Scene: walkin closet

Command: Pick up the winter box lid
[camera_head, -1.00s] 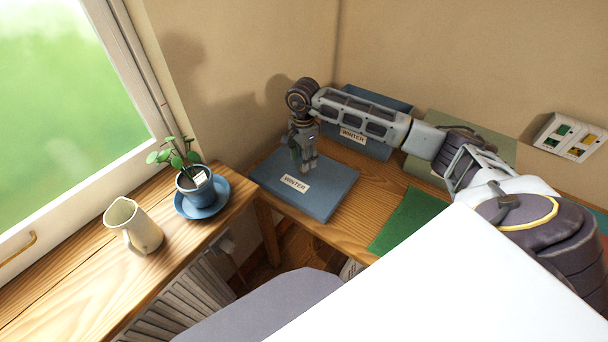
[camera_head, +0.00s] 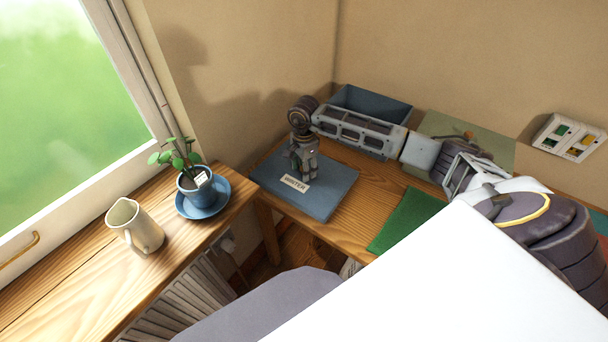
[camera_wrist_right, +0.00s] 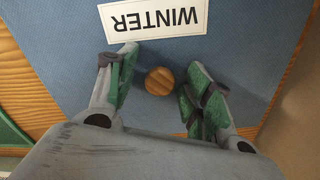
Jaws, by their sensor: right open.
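The winter box lid (camera_head: 333,192) lies flat on the wooden desk, a blue panel with a white WINTER label. In the right wrist view, the lid (camera_wrist_right: 60,70) fills most of the picture and has a round wooden knob (camera_wrist_right: 160,81). My right gripper (camera_head: 304,177) points down at the lid, low over its middle behind the label. In the wrist view, its green-padded fingers (camera_wrist_right: 160,75) are open, one on each side of the knob, without visible contact. The gripper hides the knob in the head view. My left gripper is not in view.
An open blue box (camera_head: 372,103) stands behind my right forearm by the wall. A green lid (camera_head: 407,218) lies right of the winter lid, with a paler green panel (camera_head: 488,148) behind. A potted plant (camera_head: 200,190) and cream jug (camera_head: 137,226) stand on the windowsill at left.

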